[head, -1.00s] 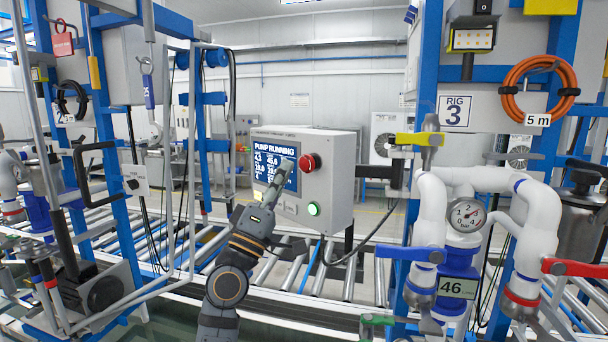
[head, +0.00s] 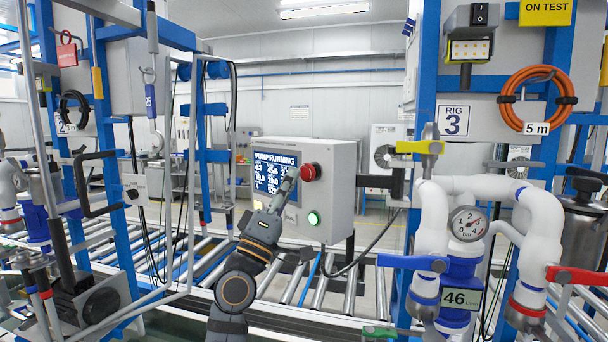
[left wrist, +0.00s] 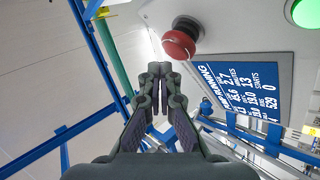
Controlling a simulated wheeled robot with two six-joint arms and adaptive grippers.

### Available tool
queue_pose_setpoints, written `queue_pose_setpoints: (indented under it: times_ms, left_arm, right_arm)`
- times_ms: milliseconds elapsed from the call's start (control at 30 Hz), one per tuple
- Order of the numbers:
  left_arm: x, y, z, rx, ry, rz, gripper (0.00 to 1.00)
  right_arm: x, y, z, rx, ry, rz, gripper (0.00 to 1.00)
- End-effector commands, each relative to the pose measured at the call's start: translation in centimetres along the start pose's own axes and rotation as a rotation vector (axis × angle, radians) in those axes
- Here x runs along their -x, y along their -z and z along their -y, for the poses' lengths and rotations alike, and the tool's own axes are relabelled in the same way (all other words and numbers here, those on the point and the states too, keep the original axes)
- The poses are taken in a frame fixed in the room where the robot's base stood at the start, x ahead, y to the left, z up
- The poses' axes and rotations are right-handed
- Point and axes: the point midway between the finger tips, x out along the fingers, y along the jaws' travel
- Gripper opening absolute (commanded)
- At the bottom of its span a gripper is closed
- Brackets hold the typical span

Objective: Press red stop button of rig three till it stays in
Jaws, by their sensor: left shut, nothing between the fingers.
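The red stop button (head: 311,172) is a mushroom head on the right part of the front of a grey control box (head: 325,205). It also shows in the left wrist view (left wrist: 183,40), standing out from the panel. The box's blue display (head: 272,172) reads PUMP RUNNING, and a green button (head: 313,218) glows below. My left gripper (head: 289,182) is shut and empty, its tips close to the left of the red button in the picture. In the left wrist view the fingertips (left wrist: 159,72) are below the button, with a visible gap. My right gripper is not in view.
The RIG 3 sign (head: 454,116) is on the blue frame to the right. White pipes, a gauge (head: 467,223) and a blue-handled valve (head: 412,263) stand there. A yellow valve handle (head: 420,147) juts toward the box. A roller conveyor (head: 320,285) runs behind my left arm.

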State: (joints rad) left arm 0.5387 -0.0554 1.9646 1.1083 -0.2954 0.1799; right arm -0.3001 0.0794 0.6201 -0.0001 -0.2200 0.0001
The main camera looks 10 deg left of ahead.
Motion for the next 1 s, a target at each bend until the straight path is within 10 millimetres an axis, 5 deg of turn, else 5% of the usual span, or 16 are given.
queue_pose_setpoints:
  times_ms: [1000]
  left_arm:
    - [-0.61,-0.43,0.40,0.001,0.000,0.000,0.00]
  right_arm:
    - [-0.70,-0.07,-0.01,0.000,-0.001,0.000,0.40]
